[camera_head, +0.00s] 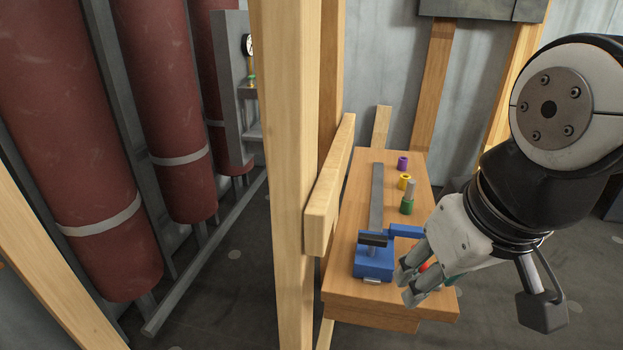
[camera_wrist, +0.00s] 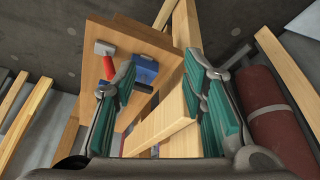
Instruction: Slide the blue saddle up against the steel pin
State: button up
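Blue also shows beyond my left finger in the wrist view (camera_wrist: 146,71).
A purple ring (camera_head: 402,163) and a yellow ring (camera_head: 405,181) stand at the bench's far end. A red-handled tool (camera_wrist: 107,66) lies near the saddle. A wooden post (camera_head: 284,130) and slanted beam (camera_head: 329,185) stand close left of the bench.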

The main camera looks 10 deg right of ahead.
jog(key=w+r+n+g+p, duration=0.1)
jog(key=w+r+n+p, duration=0.1)
jog(key=w+r+n, duration=0.3)
jog(key=n+g+p, duration=0.3)
jog(key=n+p, duration=0.3)
jog(key=n, duration=0.2)
send_over(373, 237)
notch_tip(373, 237, down, 8)
jog(key=r, duration=0.1)
notch_tip(373, 237, down, 14)
jog(key=shift+f+p, duration=0.1)
jog(key=shift+p, duration=1.05)
grip_shut()
